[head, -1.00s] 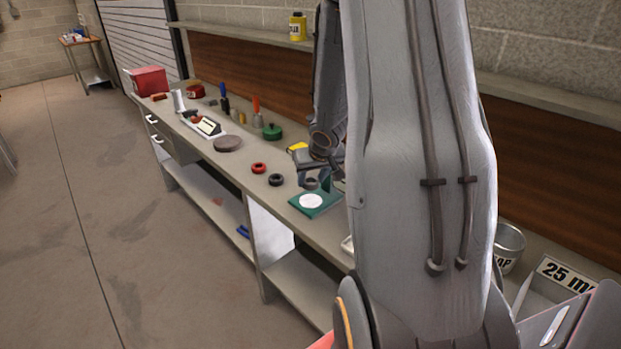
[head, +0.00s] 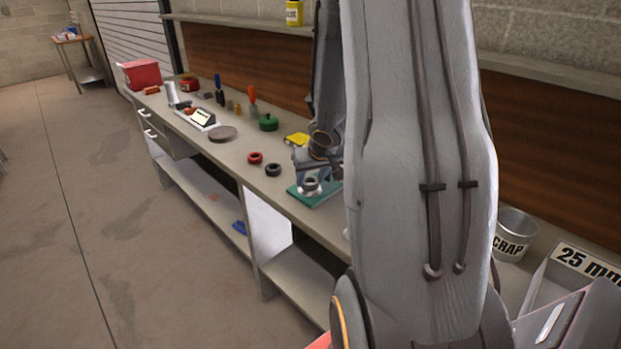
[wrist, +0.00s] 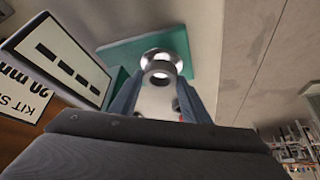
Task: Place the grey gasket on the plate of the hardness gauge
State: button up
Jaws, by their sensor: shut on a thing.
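The grey gasket (head: 311,184) is a small ring in my gripper (head: 311,179). In the wrist view the gasket (wrist: 160,76) sits between the two fingertips, and my gripper (wrist: 161,82) is shut on it. The hardness gauge has a flat green base (head: 322,197), also seen in the wrist view (wrist: 125,57). Its round pale plate (wrist: 153,56) lies behind the gasket in the wrist view and is partly hidden by it. In the head view the gasket is over the plate. I cannot tell whether they touch.
A red ring (head: 255,158) and a black ring (head: 273,169) lie on the bench left of the gauge. A yellow item (head: 297,139) is behind. A scrap bucket (head: 512,235) stands at right. A panel with dark bars (wrist: 62,58) is close left in the wrist view.

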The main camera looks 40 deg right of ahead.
jog(key=shift+f+b, duration=0.55)
jog(key=shift+f, duration=0.05)
jog(key=o, duration=1.2)
jog(key=p+v, duration=0.5)
jog(key=v, duration=0.3)
